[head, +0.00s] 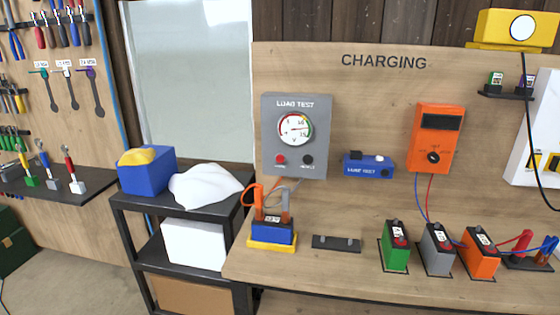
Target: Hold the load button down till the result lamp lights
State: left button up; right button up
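A grey load test panel (272,130) is mounted on the wooden board under the word CHARGING. It carries a round dial gauge (295,128) with a coloured rim. Below the gauge are a red round button (280,159) and a dark round part (308,160) with a small label under it that I cannot read clearly. The dark part shows no glow. A blue box (360,169) with load test lettering sits to the right of the panel, with a black block and a small pale spot on top. I cannot tell which part is the load button. Neither gripper is in view.
A blue battery (281,237) on a yellow base, with orange and grey clamps, stands below the panel. Green (396,255), grey (437,262) and orange (480,264) batteries stand on the bench to the right. A black shelf cart (140,203) is at the left.

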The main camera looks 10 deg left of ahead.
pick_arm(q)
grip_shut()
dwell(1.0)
